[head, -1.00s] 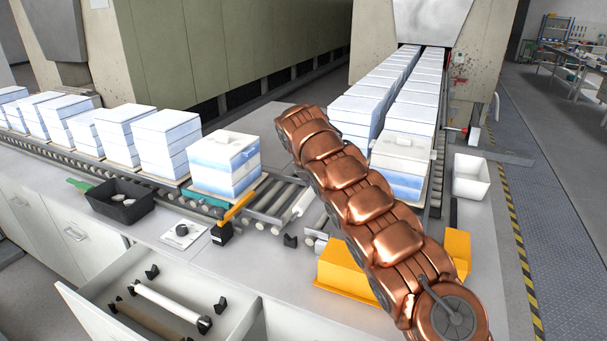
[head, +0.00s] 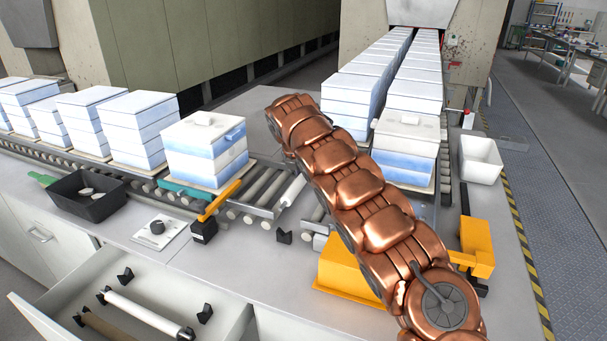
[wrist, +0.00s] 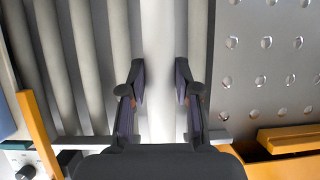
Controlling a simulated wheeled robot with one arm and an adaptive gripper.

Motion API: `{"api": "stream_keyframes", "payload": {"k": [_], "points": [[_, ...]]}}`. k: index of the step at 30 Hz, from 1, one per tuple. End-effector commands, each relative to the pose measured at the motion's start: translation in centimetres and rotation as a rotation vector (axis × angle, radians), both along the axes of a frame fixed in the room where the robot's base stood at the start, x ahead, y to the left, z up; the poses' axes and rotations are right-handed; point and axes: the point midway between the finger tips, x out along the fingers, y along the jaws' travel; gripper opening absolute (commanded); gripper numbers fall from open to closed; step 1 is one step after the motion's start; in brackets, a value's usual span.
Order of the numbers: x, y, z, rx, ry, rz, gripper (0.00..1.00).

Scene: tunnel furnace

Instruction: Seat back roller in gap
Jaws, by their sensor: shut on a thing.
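In the wrist view my gripper (wrist: 159,85) is closed around a pale white roller (wrist: 163,40), one finger on each side. The roller runs lengthwise between the grey conveyor rollers (wrist: 75,60) on the left and a perforated metal plate (wrist: 270,55) on the right. It is roughly parallel to the grey rollers. In the head view the white roller's near end (head: 292,190) shows at the right end of the roller row (head: 258,190). My copper arm hides my gripper and the far part of the roller there. I cannot tell whether the roller ends rest in the frame.
A blue-white stack (head: 205,150) stands on the conveyor left of the gap, another (head: 405,150) right of it. An orange arm on a black base (head: 204,230) sits by the rail. An open drawer (head: 215,290) holds a white roller (head: 150,315) and a brown one.

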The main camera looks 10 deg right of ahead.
Motion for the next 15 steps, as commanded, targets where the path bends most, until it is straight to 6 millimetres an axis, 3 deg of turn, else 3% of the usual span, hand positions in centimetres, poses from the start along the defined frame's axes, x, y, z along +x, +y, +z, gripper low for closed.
{"api": "stream_keyframes", "payload": {"k": [15], "points": [[0.0,0.0,-3.1,0.000,0.001,-0.001,0.00]]}}
